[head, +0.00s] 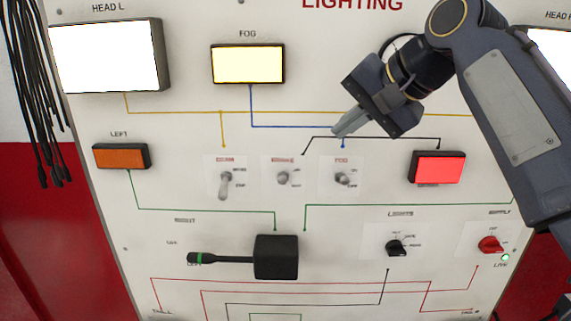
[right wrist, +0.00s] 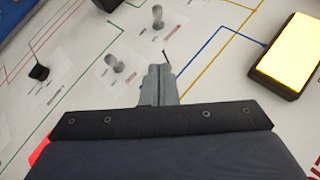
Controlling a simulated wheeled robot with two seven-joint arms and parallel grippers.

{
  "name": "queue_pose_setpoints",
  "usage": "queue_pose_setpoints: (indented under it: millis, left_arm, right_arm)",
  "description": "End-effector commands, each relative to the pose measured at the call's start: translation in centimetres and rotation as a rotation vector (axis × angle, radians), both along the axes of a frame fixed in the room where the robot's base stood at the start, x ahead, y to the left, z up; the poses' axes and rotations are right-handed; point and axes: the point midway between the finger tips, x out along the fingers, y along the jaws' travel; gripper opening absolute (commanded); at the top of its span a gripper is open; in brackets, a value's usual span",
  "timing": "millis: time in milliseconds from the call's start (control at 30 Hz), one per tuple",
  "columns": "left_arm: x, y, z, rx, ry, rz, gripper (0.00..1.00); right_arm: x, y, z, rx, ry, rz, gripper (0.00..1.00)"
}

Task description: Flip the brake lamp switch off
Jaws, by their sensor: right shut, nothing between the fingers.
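Three small toggle switches sit in a row on the white panel, with labels too blurred to read. A black line runs from a lit red lamp (head: 437,167) to the middle toggle (head: 283,178); I take this as the brake switch. It also shows in the right wrist view (right wrist: 157,17). The left toggle (head: 226,184) and right toggle (head: 342,179) flank it. The right toggle is nearer my fingers in the wrist view (right wrist: 117,62). My right gripper (head: 338,131) is shut and empty, above the right toggle. My left gripper is out of view.
The fog lamp (head: 247,64) is lit above the toggles. Below are a black stalk box (head: 276,257) with its lever, a black rotary knob (head: 396,248) and a red knob (head: 490,244). Black cables (head: 28,90) hang at the far left.

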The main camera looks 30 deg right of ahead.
Motion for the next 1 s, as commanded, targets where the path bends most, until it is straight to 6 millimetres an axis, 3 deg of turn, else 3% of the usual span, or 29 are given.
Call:
queue_pose_setpoints:
  millis: [367, 800, 1000]
  left_arm:
    - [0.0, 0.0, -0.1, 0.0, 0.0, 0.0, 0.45]
    - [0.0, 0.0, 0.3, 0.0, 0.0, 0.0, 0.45]
    - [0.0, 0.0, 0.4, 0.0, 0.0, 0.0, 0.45]
  right_arm:
    - [1.1, 0.3, -1.2, -0.002, 0.002, 0.002, 0.0]
    - [7.2, 1.8, -7.4, -0.001, 0.002, 0.002, 0.0]
    - [7.5, 3.8, -9.1, -0.003, -0.001, 0.003, 0.0]
